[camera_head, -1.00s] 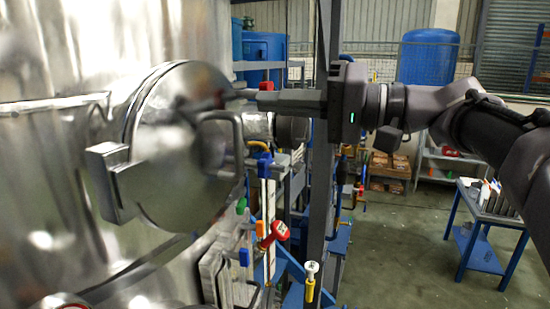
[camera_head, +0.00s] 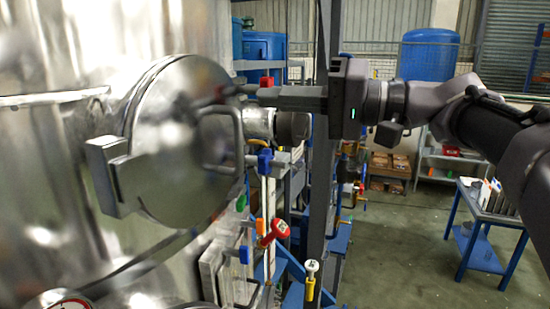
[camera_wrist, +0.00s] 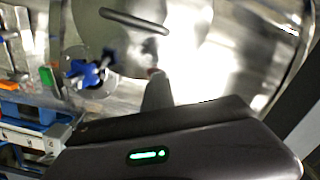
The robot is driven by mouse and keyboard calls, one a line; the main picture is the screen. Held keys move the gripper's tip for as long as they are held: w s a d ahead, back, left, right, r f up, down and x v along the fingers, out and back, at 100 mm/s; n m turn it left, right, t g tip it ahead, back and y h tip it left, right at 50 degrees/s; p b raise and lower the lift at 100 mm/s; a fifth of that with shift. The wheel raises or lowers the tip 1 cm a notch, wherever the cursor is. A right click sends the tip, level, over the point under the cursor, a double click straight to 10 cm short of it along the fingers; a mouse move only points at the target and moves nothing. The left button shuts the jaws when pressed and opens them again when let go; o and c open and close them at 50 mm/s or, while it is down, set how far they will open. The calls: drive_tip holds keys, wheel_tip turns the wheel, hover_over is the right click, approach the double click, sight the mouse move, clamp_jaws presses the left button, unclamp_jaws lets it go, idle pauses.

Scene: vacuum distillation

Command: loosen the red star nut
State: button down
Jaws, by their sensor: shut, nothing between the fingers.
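My gripper (camera_head: 247,90) is shut and empty, its tip at the upper right edge of the round steel hatch (camera_head: 185,165) in the head view. In the wrist view my gripper (camera_wrist: 153,78) points at the hatch face (camera_wrist: 195,60). A small red spot (camera_wrist: 152,71) shows at its tip; it may be part of the red star nut, but I cannot tell. No star shape in red is clear in either view. A red block (camera_head: 267,82) shows just above the fingers in the head view; I cannot tell whether it is the nut.
A curved handle (camera_head: 240,135) stands out from the hatch. A blue star-shaped knob (camera_wrist: 85,72) sits beside the hatch. A red-handled valve (camera_head: 277,229) and a grey post (camera_head: 322,150) stand at the right. A blue-legged table (camera_head: 485,225) is farther off on open floor.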

drive_tip(key=shift+w+d+f+b, duration=0.1)
drive_tip(key=shift+w+f+b, duration=0.2)
drive_tip(key=shift+f+b, duration=0.85)
drive_tip(key=shift+w+d+b, duration=0.1)
drive_tip(key=shift+w+b, duration=0.3)
drive_tip(key=shift+b, duration=0.7)
drive_tip(key=b+v, duration=0.3)
drive_tip(key=v, duration=0.3)
drive_tip(key=shift+s+f, duration=0.3)
drive_tip(key=shift+r, duration=0.1)
